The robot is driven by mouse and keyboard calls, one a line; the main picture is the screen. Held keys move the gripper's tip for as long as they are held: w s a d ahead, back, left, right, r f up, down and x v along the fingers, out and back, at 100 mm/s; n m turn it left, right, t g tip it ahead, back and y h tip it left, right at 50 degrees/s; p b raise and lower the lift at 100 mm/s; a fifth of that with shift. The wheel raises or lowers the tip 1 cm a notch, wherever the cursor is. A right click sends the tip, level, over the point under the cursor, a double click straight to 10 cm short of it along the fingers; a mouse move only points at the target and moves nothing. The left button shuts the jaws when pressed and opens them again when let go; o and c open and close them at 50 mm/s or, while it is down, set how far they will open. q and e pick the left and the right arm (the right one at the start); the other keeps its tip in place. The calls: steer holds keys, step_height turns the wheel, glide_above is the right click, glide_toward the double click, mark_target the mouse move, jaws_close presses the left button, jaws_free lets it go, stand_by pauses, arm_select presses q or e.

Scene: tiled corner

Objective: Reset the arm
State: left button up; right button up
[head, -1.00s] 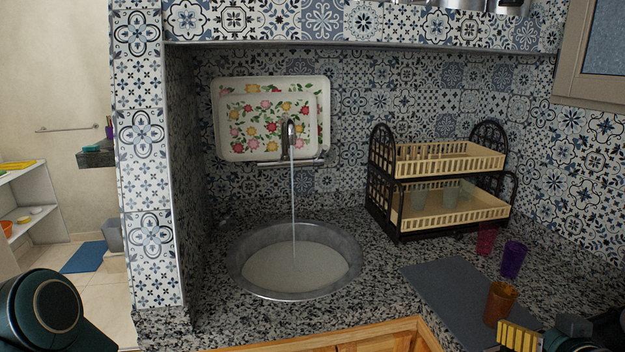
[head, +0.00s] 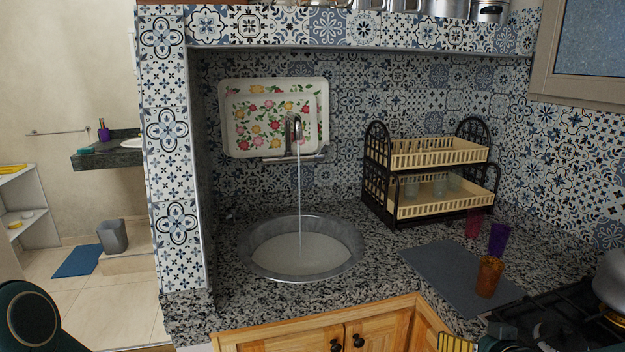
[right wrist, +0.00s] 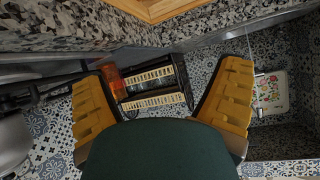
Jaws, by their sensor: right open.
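My right gripper (head: 456,343) shows at the bottom edge of the head view, as a yellow ridged finger low in front of the counter. In the right wrist view its two yellow fingers are spread wide (right wrist: 165,78), with nothing held between them. The wrist picture is turned over, with the dish rack (right wrist: 152,88) and an orange cup (right wrist: 114,82) seen beyond the fingers. A dark green part of my left arm shows at the bottom left of the head view; my left gripper is out of sight.
Water runs from the tap (head: 291,128) into the round sink (head: 258,262). An orange cup (head: 488,277) stands on a grey mat (head: 447,272), with a purple cup (head: 498,239) behind. A stove (head: 560,325) with a kettle or pot (head: 612,280) is at right. Wooden cabinets (head: 318,335) are below.

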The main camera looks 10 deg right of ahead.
steer(key=w+a+f+g+y, duration=0.2)
steer(key=a+f+g+y, duration=0.1)
steer(key=a+f, duration=0.65)
steer(key=s+a+f+g+y, duration=0.1)
steer(key=s+a+f+g, duration=0.2)
steer(key=s+a+f, duration=0.2)
steer(key=s+a+f+n+g+y, duration=0.1)
steer(key=s+a+f+g, duration=0.2)
steer(key=a+f, duration=0.9)
steer(key=shift+s+a+f+n+g, duration=0.3)
steer(key=shift+s+a+g, duration=0.1)
steer(key=shift+s+a, duration=0.4)
